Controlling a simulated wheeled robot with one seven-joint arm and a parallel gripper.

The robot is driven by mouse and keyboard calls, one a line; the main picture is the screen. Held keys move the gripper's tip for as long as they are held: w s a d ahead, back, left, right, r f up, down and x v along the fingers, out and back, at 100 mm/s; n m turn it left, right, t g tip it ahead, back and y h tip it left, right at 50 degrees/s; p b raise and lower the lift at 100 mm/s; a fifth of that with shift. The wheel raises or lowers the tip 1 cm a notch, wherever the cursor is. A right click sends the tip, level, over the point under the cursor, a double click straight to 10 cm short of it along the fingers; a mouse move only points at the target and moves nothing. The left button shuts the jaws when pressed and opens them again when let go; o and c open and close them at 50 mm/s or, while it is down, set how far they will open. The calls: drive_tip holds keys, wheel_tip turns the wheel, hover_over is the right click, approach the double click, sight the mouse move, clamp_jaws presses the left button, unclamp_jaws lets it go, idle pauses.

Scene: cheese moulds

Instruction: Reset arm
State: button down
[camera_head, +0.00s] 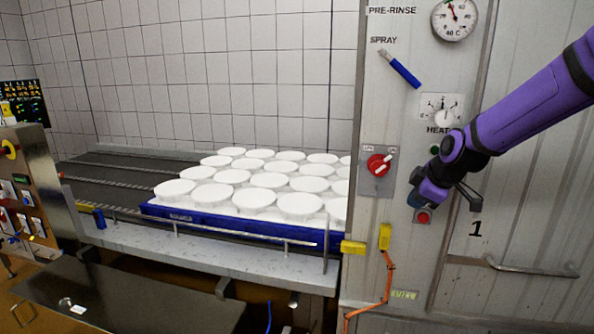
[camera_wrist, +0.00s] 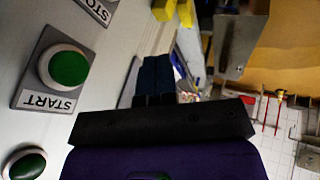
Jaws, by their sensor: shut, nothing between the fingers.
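My purple arm reaches in from the right in the head view. My gripper (camera_head: 416,200) is at the machine's front panel (camera_head: 385,130), just above and left of a red button (camera_head: 423,216). In the wrist view my gripper (camera_wrist: 158,75) shows its dark fingers together, with nothing between them. A green START button (camera_wrist: 68,67) is on the panel left of the fingers. A second dark green button (camera_wrist: 28,163) is at the lower left. I cannot tell whether the fingertips touch the panel.
A blue tray (camera_head: 240,222) of white moulds (camera_head: 255,199) sits on the conveyor (camera_head: 110,170). A red knob (camera_head: 379,164), blue-handled lever (camera_head: 404,72) and heat dial (camera_head: 441,107) project from the panel. A door handle (camera_head: 520,268) is below right. A control box (camera_head: 50,185) stands at left.

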drive_tip(key=s+r+m+h, duration=0.1)
drive_tip(key=s+r+m, duration=0.3)
drive_tip(key=s, duration=0.7)
drive_tip(key=s+d+r+m, duration=0.1)
drive_tip(key=s+r+m, duration=0.3)
drive_tip(key=s, duration=0.8)
drive_tip(key=s+d+r+m+h, duration=0.1)
drive_tip(key=s+r+m, duration=0.3)
drive_tip(key=s, duration=0.8)
drive_tip(key=shift+s+r+m+h, duration=0.2)
drive_tip(key=shift+m+h, duration=0.1)
drive_tip(key=shift+m, duration=0.4)
drive_tip(key=shift+w+a+f+g, duration=0.2)
drive_tip(key=shift+w+a+g, duration=0.15)
drive_tip(key=shift+w, duration=0.25)
